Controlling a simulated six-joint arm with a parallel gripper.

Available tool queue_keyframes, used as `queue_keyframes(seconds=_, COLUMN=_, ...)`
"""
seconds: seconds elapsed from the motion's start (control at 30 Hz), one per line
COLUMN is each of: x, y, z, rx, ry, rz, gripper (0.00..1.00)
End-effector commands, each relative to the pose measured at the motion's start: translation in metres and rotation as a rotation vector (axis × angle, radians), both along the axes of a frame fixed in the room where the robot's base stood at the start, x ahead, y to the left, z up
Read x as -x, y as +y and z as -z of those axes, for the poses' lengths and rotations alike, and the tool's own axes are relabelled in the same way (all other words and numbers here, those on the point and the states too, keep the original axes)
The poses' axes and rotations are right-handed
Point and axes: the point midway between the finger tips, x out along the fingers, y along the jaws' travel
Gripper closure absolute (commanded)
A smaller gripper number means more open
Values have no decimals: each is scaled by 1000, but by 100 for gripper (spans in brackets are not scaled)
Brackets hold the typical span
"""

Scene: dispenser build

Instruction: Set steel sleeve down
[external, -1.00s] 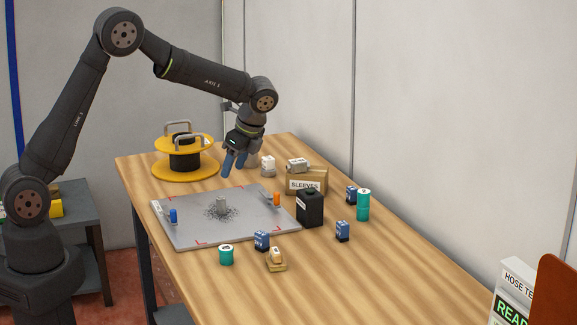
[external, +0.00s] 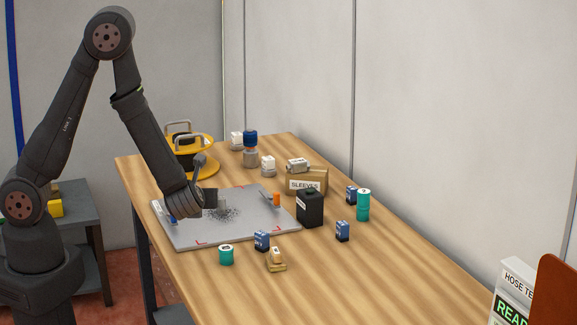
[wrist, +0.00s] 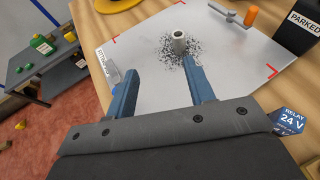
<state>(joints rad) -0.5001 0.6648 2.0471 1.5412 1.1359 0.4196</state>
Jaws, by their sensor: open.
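The steel sleeve (wrist: 180,42) is a short grey hollow cylinder standing upright on the grey plate (wrist: 150,62), amid dark specks. In the external view my gripper largely hides it. My gripper (wrist: 160,67) is open and empty, with its two blue fingers spread apart. The right finger's tip appears close to the sleeve's base in the wrist view; I cannot tell whether it touches. In the external view my gripper (external: 208,199) is low over the plate (external: 245,232), and its fingers do not show clearly.
An orange peg (external: 276,199) stands at the plate's right side. A black box (external: 310,208) stands beside the plate, near the SLEEVES carton (external: 307,181). A yellow reel (external: 205,141) is behind. Small blue blocks and teal cylinders (external: 226,255) stand in front and right. The front-right table is clear.

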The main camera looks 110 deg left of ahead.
Motion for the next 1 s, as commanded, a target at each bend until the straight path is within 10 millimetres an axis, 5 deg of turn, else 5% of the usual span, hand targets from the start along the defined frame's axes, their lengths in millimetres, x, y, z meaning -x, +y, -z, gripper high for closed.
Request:
queue_keyframes(seconds=0.13, x=-4, y=-23, z=6, rx=-3, ry=39, rz=168, gripper=51)
queue_keyframes(seconds=0.3, x=-6, y=-26, z=10, rx=-1, ry=49, rz=227, gripper=51)
queue_keyframes(seconds=1.0, x=7, y=78, z=53, rx=0, ry=49, rz=225, gripper=51)
